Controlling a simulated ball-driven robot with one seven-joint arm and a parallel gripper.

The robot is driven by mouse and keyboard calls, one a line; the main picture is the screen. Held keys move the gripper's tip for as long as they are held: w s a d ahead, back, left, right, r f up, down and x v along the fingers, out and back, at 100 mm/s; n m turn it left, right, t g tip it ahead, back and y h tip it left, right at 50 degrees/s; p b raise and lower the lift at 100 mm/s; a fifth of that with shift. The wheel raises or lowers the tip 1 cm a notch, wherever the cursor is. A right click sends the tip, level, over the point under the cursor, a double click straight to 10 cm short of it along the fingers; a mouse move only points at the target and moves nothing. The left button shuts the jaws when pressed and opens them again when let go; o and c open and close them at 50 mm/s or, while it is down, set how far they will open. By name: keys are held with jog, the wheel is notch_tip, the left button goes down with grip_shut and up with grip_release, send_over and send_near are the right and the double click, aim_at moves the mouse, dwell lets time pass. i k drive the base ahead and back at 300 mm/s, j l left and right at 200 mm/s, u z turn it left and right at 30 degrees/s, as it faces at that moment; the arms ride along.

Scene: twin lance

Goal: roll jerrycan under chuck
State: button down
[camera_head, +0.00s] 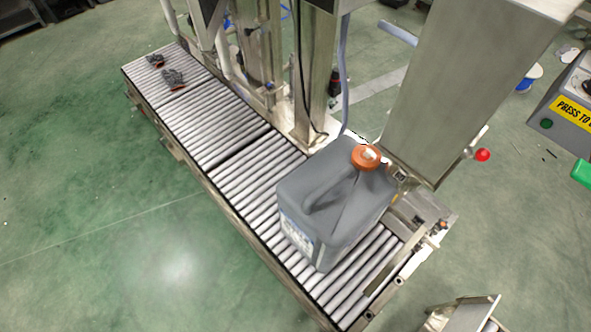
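A grey jerrycan (333,205) stands upright on the roller conveyor (225,130), near its lower right end. Its orange cap (366,157) sits at the top, on the side towards the machine. A moulded handle runs along its top, and a pale label (297,235) shows on its left side. The broad steel housing (470,80) of the machine rises just behind and right of the jerrycan. I cannot make out the chuck for certain. My gripper is not in view.
Dark small items (172,77) lie on the rollers at the far left end. Steel posts (315,75) stand along the conveyor's far side. A red-knobbed lever (482,155) and a grey box marked "PRESS TO" (570,105) are at right. Green floor is clear at left.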

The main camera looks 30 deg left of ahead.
aim_at(327, 205)
jog(key=j+z, duration=0.3)
jog(key=j, duration=1)
jog(key=j+z, duration=0.2)
jog(key=j, duration=0.65)
jog(key=j+z, duration=0.15)
jog(key=j, duration=0.65)
jog(key=k+j+z, duration=0.2)
jog(key=j, duration=0.6)
jog(key=j+z, duration=0.1)
jog(key=j, duration=0.6)
jog(key=i+j+z, duration=0.15)
jog(key=j, duration=0.9)
jog(key=i+j, duration=0.1)
jog(key=j, duration=0.3)
jog(key=z, duration=0.05)
